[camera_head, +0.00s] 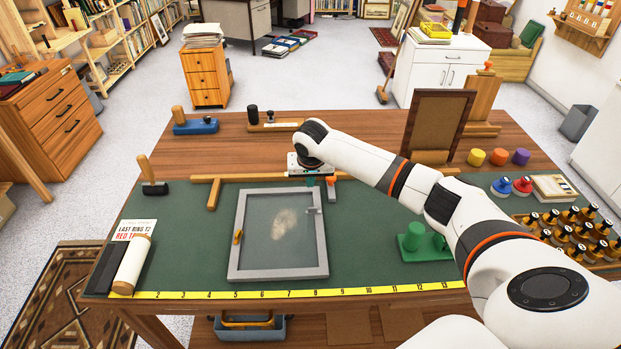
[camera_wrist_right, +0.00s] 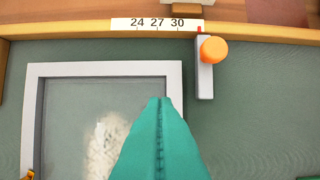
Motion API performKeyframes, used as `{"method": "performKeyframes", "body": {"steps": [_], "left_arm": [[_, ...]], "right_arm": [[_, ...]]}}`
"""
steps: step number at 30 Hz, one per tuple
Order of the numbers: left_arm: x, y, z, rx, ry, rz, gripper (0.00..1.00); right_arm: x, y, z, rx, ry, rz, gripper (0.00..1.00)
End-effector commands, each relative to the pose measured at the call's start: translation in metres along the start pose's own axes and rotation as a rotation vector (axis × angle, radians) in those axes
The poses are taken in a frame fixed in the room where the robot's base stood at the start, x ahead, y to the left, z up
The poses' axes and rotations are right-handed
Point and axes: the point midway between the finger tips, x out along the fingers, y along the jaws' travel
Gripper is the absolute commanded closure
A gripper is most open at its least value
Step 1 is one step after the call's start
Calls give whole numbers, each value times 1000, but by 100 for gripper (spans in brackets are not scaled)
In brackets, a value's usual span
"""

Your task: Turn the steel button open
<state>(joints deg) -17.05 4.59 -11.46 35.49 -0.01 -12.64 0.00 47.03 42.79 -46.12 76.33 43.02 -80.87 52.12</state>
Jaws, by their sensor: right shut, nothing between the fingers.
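The grey frame (camera_head: 321,250) lies flat on the green mat, with a pale, blotchy print (camera_head: 284,224) under its pane. The steel button (camera_head: 316,211) is a small grey piece on the frame's right rail; it is too small to tell which way it points. A brass-coloured button (camera_head: 238,237) sits on the left rail. My right gripper (camera_head: 310,182) is above the frame's far right corner, beyond the steel button. In the wrist view its teal fingers (camera_wrist_right: 159,100) are shut and empty, and cover part of the right rail. My left gripper is out of view.
A wooden fence (camera_head: 232,178) runs behind the frame; a grey stop with an orange knob (camera_wrist_right: 213,49) stands at it, right of the fingers. A green block with knobs (camera_head: 424,242) stands to the right. A yellow ruler (camera_head: 290,293) runs along the front edge.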

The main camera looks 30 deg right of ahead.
Motion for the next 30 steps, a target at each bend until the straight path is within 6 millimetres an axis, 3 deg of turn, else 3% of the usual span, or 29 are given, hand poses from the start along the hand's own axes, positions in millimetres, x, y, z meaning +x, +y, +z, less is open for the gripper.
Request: {"method": "performKeyframes", "body": {"steps": [3,11,21,30], "left_arm": [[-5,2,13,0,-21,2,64],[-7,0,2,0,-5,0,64],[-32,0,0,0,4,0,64],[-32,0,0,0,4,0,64]], "right_arm": [[24,0,0,0,3,-2,100],[64,1,-1,0,1,-1,100],[49,0,-34,-4,0,0,100],[50,0,-39,-2,0,0,100]]}}
